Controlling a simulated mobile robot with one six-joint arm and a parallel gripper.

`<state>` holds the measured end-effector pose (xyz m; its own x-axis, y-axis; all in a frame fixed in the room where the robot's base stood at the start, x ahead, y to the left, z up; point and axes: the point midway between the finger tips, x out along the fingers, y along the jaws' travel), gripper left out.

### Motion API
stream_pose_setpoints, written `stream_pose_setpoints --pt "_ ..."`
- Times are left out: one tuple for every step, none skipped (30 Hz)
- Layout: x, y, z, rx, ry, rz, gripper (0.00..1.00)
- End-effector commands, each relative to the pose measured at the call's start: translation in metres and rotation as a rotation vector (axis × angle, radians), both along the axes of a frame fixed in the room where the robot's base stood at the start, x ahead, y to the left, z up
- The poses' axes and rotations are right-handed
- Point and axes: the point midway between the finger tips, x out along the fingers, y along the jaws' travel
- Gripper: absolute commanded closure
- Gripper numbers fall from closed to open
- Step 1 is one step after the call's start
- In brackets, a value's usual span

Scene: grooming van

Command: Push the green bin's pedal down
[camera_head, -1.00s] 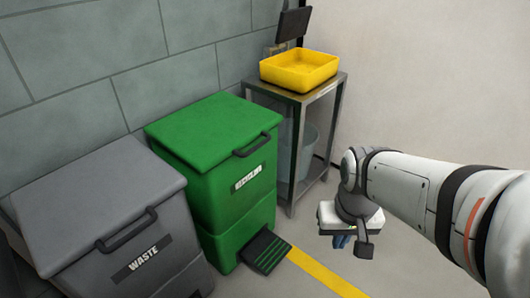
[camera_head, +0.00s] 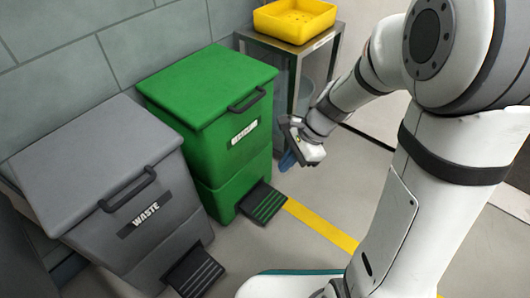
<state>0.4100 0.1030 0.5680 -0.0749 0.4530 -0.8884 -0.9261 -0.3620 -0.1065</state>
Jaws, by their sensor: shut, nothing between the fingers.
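The green bin (camera_head: 215,120) stands against the wall with its lid closed. Its pedal (camera_head: 263,203), dark with green stripes, sticks out at the front base near the floor. My gripper (camera_head: 287,162) is above and a little to the right of the pedal, apart from it, in front of the bin's right side. It is shut and empty, with bluish fingertips pointing down and left.
A grey waste bin (camera_head: 108,180) with its own dark pedal (camera_head: 195,272) stands left of the green bin. A metal table (camera_head: 300,46) holding a yellow tray (camera_head: 294,20) is behind to the right. A yellow floor line (camera_head: 318,226) runs from near the green pedal across clear floor.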

Motion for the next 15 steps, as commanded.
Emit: stream_pose_setpoints --pt "0.014 0.01 -0.009 0.037 0.083 -0.132 1.0" --pt "0.023 0.016 -0.015 0.059 0.13 -0.215 1.0" --pt "0.033 0.023 -0.023 0.087 0.197 -0.327 1.0" --pt "0.042 0.028 -0.03 0.105 0.247 -0.41 1.0" --pt "0.05 0.033 -0.037 0.125 0.298 -0.494 1.0" --pt "0.061 0.039 -0.047 0.148 0.369 -0.605 1.0" --pt "0.068 0.043 -0.055 0.163 0.423 -0.688 1.0" --pt "0.076 0.047 -0.064 0.179 0.479 -0.772 1.0" --pt "0.086 0.052 -0.076 0.198 0.553 -0.883 1.0" --pt "0.093 0.055 -0.085 0.212 0.61 -0.964 1.0" --pt "0.1 0.058 -0.095 0.225 0.667 -1.049 1.0" --pt "0.109 0.061 -0.109 0.239 0.745 -1.159 1.0" --pt "0.115 0.064 -0.12 0.251 0.804 -1.241 1.0" --pt "0.121 0.065 -0.131 0.261 0.863 -1.325 1.0" --pt "0.128 0.067 -0.147 0.274 0.943 -1.436 1.0"
